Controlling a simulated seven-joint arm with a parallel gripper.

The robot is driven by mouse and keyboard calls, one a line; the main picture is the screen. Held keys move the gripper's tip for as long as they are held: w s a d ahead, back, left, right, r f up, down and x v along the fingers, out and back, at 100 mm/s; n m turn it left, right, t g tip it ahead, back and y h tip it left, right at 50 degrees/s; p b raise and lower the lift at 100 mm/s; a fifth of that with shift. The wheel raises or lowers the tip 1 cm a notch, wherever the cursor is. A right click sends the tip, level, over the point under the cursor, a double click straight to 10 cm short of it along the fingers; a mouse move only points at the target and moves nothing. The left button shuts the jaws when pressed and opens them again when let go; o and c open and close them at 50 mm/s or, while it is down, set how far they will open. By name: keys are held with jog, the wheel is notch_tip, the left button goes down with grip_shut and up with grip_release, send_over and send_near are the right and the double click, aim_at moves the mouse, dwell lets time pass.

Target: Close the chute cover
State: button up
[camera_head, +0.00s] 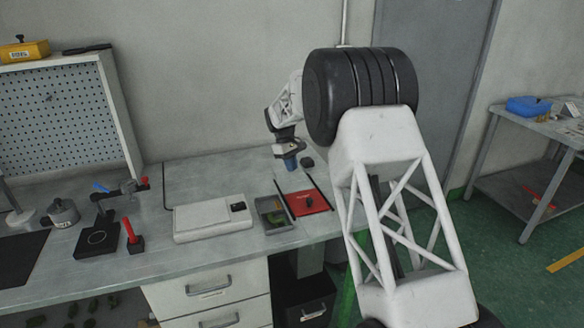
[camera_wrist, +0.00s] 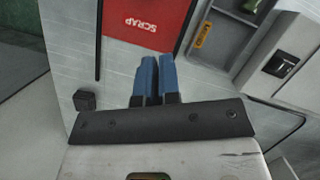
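The red panel marked SCRAP (camera_head: 308,202) lies on the bench top between dark rails; I take it to be the chute cover. In the wrist view the red panel (camera_wrist: 150,22) is at the top, its lettering upside down and its far part cut off by the frame. A grey bench surface lies between it and my fingertips. My gripper (camera_head: 291,165) hangs above the bench behind the panel, apart from it. In the wrist view my gripper's blue fingers (camera_wrist: 157,62) are together, with nothing seen between them.
A small black block (camera_wrist: 85,100) sits on the bench beside a rail; it also shows in the head view (camera_head: 307,162). A grey tray (camera_head: 264,216) and a white device (camera_head: 212,218) stand left of the panel. A red-handled tool (camera_head: 130,232) stands farther left.

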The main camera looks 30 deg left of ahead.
jog(key=o, duration=0.4)
jog(key=shift+d, duration=0.2)
jog(key=o, duration=0.5)
jog(key=shift+d+f+n+y, duration=0.3)
jog(key=shift+d, duration=0.3)
jog(key=n+t+y, duration=0.1)
jog(key=n+y, duration=0.2)
send_over(309, 200)
jog(key=f, duration=0.3)
jog(key=shift+w, duration=0.2)
jog(key=shift+f, duration=0.1)
jog(key=shift+f, duration=3.75)
grip_shut()
